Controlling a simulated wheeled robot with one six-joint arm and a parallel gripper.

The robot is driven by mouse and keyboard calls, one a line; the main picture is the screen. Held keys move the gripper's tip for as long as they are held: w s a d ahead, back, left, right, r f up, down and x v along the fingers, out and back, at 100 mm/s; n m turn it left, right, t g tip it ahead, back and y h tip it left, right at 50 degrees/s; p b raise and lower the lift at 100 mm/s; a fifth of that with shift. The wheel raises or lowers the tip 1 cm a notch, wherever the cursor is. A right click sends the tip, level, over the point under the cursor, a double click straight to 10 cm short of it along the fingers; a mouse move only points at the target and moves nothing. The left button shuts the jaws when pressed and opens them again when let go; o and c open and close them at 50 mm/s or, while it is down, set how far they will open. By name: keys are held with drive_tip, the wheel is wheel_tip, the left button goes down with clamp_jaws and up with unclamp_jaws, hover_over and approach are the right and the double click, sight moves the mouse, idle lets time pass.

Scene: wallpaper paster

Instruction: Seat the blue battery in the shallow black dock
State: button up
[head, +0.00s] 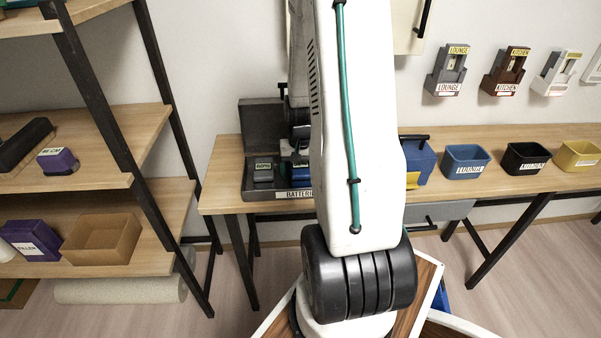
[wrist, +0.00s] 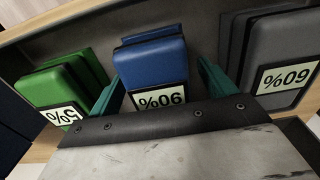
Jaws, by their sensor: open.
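The blue battery (wrist: 152,62), labelled 90%, stands in the middle of the wrist view. A sliver of blue (head: 301,172) shows beside my arm in the head view. My gripper (wrist: 161,80) is open, with one teal finger at the left side of the blue battery and one at its right. I cannot tell whether either finger touches it. My arm hides most of the gripper in the head view. I cannot make out the shallow black dock in either view.
The battery case (head: 255,193) stands open on the wooden table (head: 222,200). A blue item (head: 420,165) and several bins stand farther right. Shelves (head: 120,115) rise at left.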

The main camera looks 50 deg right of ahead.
drive_tip(key=c, duration=1.4)
drive_tip(key=shift+o, duration=0.2)
drive_tip(key=shift+r, duration=0.15)
